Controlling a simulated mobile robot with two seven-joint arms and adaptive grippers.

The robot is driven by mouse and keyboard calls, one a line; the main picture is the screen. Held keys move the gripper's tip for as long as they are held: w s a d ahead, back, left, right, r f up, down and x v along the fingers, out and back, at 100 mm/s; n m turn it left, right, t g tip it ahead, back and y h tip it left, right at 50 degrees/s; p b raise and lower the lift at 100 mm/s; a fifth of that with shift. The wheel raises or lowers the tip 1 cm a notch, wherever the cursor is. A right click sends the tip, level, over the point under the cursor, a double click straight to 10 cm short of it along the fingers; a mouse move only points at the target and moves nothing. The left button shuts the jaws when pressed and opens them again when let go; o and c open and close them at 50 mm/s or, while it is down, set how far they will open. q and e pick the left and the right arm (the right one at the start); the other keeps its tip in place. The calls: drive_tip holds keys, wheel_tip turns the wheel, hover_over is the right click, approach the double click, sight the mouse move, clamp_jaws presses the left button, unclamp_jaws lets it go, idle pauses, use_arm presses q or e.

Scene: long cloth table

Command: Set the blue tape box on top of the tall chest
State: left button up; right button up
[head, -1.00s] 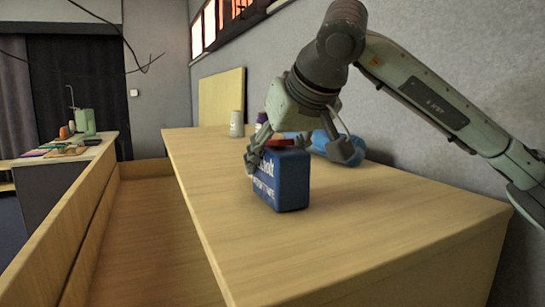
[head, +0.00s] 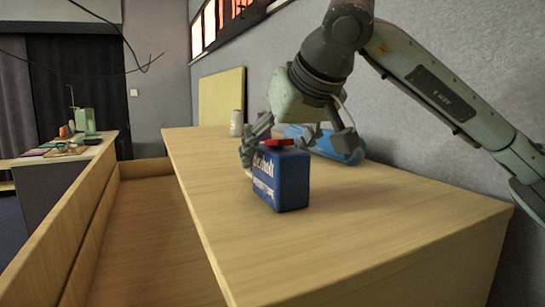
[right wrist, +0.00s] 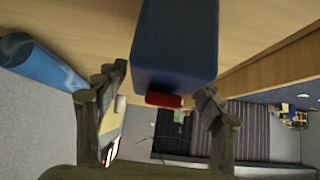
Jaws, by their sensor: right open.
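The blue tape box (head: 283,184), with white lettering and a red part on top, stands upright on the wooden top of the tall chest (head: 330,240). My right gripper (head: 297,146) is open just behind and above the box, one finger near its left rear side and the other to its right. In the right wrist view the box (right wrist: 176,45) extends beyond the spread fingers, its red part facing the gripper, with nothing gripped. Whether a finger touches the box cannot be told. My left gripper is not in view.
A blue cylinder (head: 340,148) lies behind the box near the wall. A pale cup-like object (head: 236,123) stands farther back, before a yellow board (head: 221,97). The chest top in front of the box is clear. A lower wooden surface (head: 155,240) lies left.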

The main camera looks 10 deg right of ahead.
drive_tip(key=v, duration=1)
drive_tip(key=shift+s+r, duration=0.25)
drive_tip(key=shift+s, duration=0.05)
